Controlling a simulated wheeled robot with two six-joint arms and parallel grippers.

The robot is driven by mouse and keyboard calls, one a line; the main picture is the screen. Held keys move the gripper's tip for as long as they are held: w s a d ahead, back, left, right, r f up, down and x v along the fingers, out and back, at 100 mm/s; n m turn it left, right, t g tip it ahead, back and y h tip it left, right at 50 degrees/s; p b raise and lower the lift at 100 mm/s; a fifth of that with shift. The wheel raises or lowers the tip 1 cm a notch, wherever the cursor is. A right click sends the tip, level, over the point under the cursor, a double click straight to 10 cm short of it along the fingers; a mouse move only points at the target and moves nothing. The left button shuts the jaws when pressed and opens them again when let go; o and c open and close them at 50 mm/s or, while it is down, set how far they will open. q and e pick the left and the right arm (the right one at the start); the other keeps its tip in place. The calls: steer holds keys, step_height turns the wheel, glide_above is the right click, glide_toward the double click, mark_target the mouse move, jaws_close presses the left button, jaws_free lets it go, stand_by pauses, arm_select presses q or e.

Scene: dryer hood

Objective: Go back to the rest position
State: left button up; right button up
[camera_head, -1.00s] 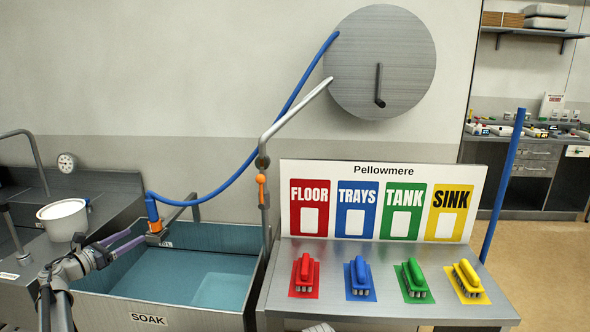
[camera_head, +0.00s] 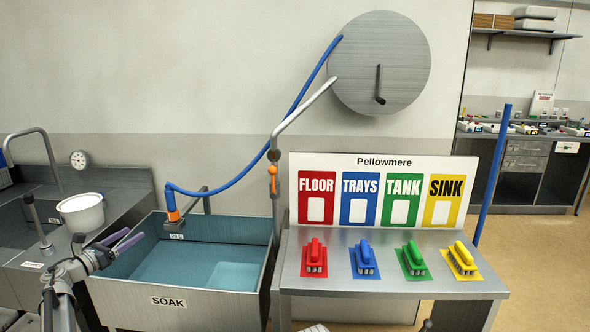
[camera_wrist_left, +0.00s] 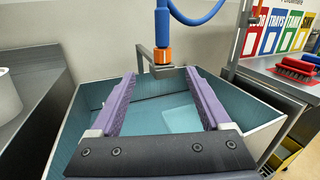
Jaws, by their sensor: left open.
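My left gripper (camera_head: 122,240) is open and empty above the left part of the soak tank (camera_head: 168,302). Its two purple fingers also show wide apart in the left wrist view (camera_wrist_left: 160,100). The blue hose (camera_head: 255,170) ends in a nozzle with an orange collar (camera_head: 174,216), which sits at a grey bracket at the tank's back edge. In the left wrist view the orange collar (camera_wrist_left: 163,56) is beyond the fingertips, apart from them. My right gripper is not clearly in view.
A steel table (camera_head: 390,288) holds red, blue, green and yellow brushes on matching mats. A sign board (camera_head: 380,222) stands behind them. A white tub (camera_head: 82,212) stands on the left counter. A round reel (camera_head: 379,62) hangs on the wall. A blue pole (camera_head: 490,175) stands at the right.

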arm_select(q)
steer(key=w+d+r+n+t+y+p, duration=0.1)
steer(key=w+d+r+n+y, duration=0.1)
steer(key=d+n+y, duration=0.6)
steer(key=w+d+r+n+t+y+p, duration=0.1)
steer(key=w+d+r+n+y+p, duration=0.2)
steer(key=n, duration=0.8)
steer(key=s+d+f+n+g+y, duration=0.2)
steer(key=s+d+f+n+g, duration=0.5)
steer(key=s+d+f+n, duration=0.5)
steer(key=s+d+f+n+g+h+p, duration=0.1)
steer(key=s+d+f+g, duration=0.2)
steer(key=s+d, duration=0.4)
steer(key=s+d+f+n+g+h+p, duration=0.1)
steer(key=s+d+g, duration=0.4)
steer(key=s, duration=0.6)
steer(key=s+d+f+n+g+h, duration=0.2)
steer(key=s+d+f, duration=0.3)
steer(key=s+d, duration=0.5)
steer(key=shift+n+g+p, duration=0.4)
steer(key=shift+n+g, duration=0.3)
steer(key=shift+g, duration=0.2)
